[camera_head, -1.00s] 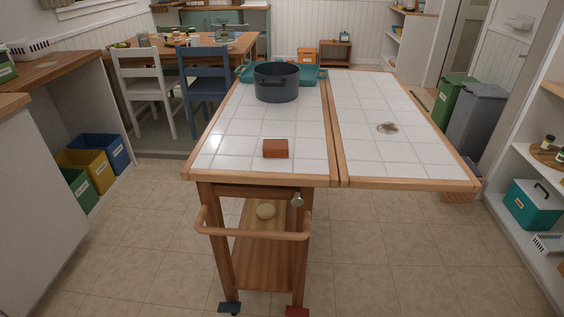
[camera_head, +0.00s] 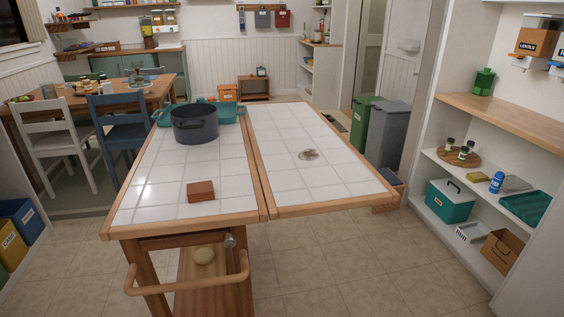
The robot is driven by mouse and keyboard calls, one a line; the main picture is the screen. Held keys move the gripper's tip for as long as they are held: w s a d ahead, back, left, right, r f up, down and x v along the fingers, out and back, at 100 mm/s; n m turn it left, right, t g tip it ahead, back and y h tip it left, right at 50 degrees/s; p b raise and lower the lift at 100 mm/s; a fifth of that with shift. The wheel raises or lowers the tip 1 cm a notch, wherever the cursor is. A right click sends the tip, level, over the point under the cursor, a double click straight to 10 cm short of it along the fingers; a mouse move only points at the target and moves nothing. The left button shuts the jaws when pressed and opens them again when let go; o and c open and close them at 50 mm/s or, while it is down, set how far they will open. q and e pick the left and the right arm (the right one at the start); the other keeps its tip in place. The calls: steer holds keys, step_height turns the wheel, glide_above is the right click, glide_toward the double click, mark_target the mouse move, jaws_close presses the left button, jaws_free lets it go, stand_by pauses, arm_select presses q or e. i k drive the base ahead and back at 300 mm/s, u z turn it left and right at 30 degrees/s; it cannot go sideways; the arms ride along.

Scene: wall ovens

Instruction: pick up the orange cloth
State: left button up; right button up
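A small folded orange-brown item (camera_head: 201,191), which looks like the orange cloth, lies flat near the front edge of the white-tiled cart top (camera_head: 220,172). It is left of the seam between the cart's two tiled halves. Nothing covers it. Neither of my grippers shows in the head view.
A dark pot (camera_head: 195,123) stands behind the cloth, beside a teal tray (camera_head: 167,115). A round item (camera_head: 309,155) lies on the right tiled half. A wooden handle rail (camera_head: 187,285) juts from the cart's front. Shelves (camera_head: 480,170) stand at right; the floor (camera_head: 345,250) between is clear.

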mark_target(197, 192)
steer(key=z, duration=1.95)
steer(key=i, duration=1.85)
steer(key=u, duration=3.15)
